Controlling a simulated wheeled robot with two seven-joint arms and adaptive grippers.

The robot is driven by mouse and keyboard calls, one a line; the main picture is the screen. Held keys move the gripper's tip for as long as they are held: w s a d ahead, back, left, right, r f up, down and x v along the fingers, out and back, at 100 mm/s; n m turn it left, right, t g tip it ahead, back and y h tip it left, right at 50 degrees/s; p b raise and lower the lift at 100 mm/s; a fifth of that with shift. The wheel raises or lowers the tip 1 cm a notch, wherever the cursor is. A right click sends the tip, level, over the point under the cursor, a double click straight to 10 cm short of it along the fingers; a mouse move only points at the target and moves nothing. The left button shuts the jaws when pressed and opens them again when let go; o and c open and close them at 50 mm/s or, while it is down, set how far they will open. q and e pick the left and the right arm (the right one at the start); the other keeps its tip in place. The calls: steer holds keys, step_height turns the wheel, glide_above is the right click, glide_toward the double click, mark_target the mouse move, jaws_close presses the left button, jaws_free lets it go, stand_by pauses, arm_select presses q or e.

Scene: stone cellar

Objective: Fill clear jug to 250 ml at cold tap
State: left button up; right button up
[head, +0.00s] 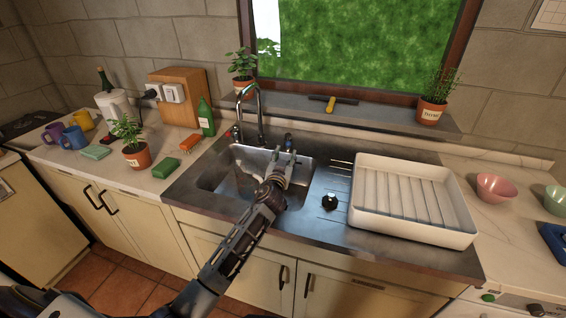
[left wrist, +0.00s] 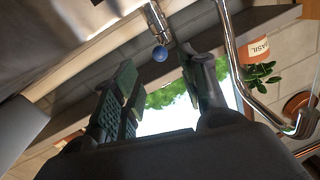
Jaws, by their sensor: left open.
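My left gripper (head: 285,155) is open over the back right of the steel sink (head: 213,182). The cold tap (head: 288,140), with a blue knob, stands just beyond its fingertips. In the left wrist view the blue knob (left wrist: 160,54) shows between and beyond the two spread fingers (left wrist: 155,85), apart from them. The curved chrome spout (head: 260,108) rises left of my gripper; it also shows in the left wrist view (left wrist: 232,55). I cannot clearly make out the clear jug; pale shapes in the sink may be it or reflections. My right gripper is not in view.
A white dish rack (head: 457,238) fills the drainer's right side, with a black round plug (head: 329,202) beside it. A green bottle (head: 206,117), a green sponge (head: 166,168) and potted herbs (head: 137,155) stand left of the sink. Pink bowl (head: 496,187) stands right.

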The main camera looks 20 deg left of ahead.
arm_select(q)
steer(key=shift+s+d, duration=0.15)
steer(key=shift+s, duration=0.55)
steer(key=shift+s+d, duration=0.1)
steer(key=shift+s, duration=0.6)
